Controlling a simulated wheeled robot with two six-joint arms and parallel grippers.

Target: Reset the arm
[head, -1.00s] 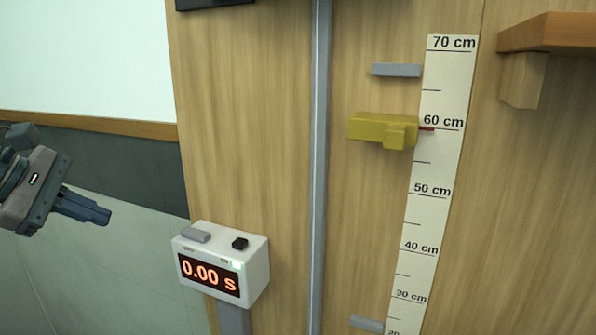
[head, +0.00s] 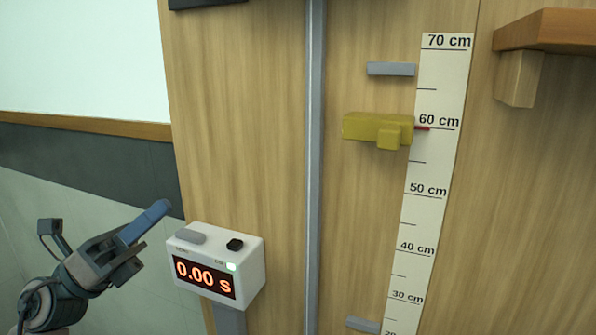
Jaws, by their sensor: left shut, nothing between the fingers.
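My left gripper (head: 148,222) is at the lower left of the head view, pointing up and to the right. Its fingers are together and hold nothing. The fingertips are just left of the white timer box (head: 251,280), apparently apart from it. The timer display (head: 203,278) reads 0.00 s in orange. A grey button (head: 190,236) and a black button (head: 235,245) sit on the timer's top. My right gripper is not in view.
A wooden panel (head: 240,130) carries a grey vertical rail (head: 314,170). A yellow block (head: 372,128) has a red pointer at about 60 cm on the white scale (head: 428,170). Grey stops sit above (head: 391,69) and below (head: 363,324) it. A wooden shelf (head: 555,30) juts out at upper right.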

